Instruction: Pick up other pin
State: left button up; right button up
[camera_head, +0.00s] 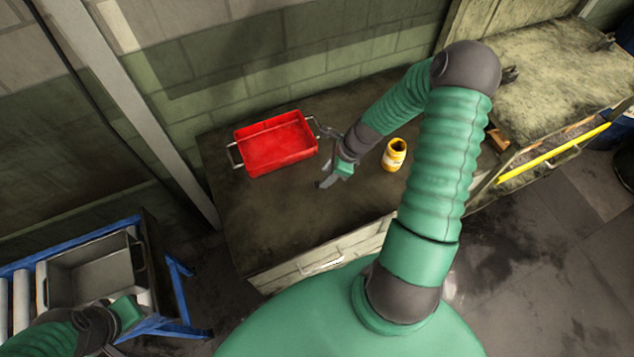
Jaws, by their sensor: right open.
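I cannot make out a pin anywhere in the head view. My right gripper (327,158) is open over the dark workbench top (250,220), between the red tray and the yellow container, and nothing shows between its fingers. My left gripper (118,322) is low at the left, by the near side of the grey bin. Its fingers are too unclear to tell open from shut.
A red tray (275,144) with wire handles sits on the workbench. A yellow container (394,155) stands right of my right gripper. A grey metal bin (90,273) rests on a blue-framed roller stand (176,285). The workbench's front left is bare.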

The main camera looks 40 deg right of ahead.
aim_at(318, 182)
jog(key=x, duration=0.2)
jog(key=p+x, duration=0.1)
jog(key=x, duration=0.2)
jog(key=shift+a+r, duration=0.1)
jog(key=shift+a, duration=0.3)
jog(key=shift+w+d, duration=0.1)
jog(key=shift+c, duration=1.3)
jog(key=shift+d, duration=0.15)
jog(key=c, duration=0.5)
grip_shut()
